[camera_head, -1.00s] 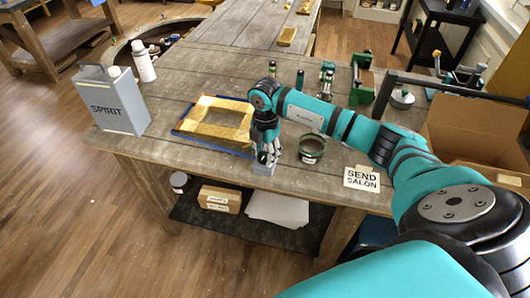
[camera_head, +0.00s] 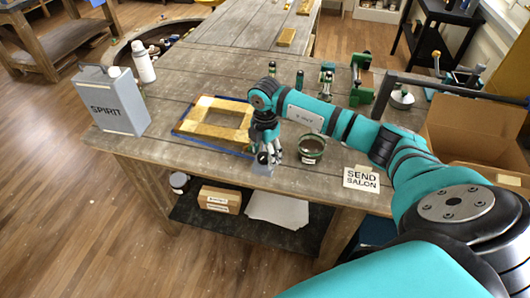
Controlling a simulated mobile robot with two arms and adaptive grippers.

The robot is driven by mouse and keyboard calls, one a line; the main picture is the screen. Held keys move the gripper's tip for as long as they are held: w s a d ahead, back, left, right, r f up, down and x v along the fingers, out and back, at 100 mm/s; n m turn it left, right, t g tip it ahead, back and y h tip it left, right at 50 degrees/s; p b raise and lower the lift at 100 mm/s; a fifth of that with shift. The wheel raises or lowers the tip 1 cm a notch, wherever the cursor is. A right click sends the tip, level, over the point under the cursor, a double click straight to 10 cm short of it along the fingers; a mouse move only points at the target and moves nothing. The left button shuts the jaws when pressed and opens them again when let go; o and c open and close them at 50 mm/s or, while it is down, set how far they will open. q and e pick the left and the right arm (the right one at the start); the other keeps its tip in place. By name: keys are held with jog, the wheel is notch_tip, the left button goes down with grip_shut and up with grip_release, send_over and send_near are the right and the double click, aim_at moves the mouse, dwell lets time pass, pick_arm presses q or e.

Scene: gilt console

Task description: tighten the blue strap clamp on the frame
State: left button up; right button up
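A gilt frame (camera_head: 197,129) lies flat on the wooden workbench, with a blue strap (camera_head: 212,147) around its outer edge. My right gripper (camera_head: 268,160) points down at the frame's near right corner, at the bench's front edge. A small pale grey block-like thing (camera_head: 262,170) is right beneath its fingertips; whether it is the strap's clamp, and whether the fingers grip it, I cannot tell. The gripper covers the frame's right corner. My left gripper is not in view.
A dark green tin (camera_head: 311,149) and a SEND SALON card (camera_head: 361,179) are right of the gripper. Green clamps (camera_head: 359,80) stand behind. An open cardboard box (camera_head: 478,140) is far right.

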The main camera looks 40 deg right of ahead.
aim_at(265, 155)
notch_tip(265, 155, up, 12)
dwell(0.6)
dwell(0.4)
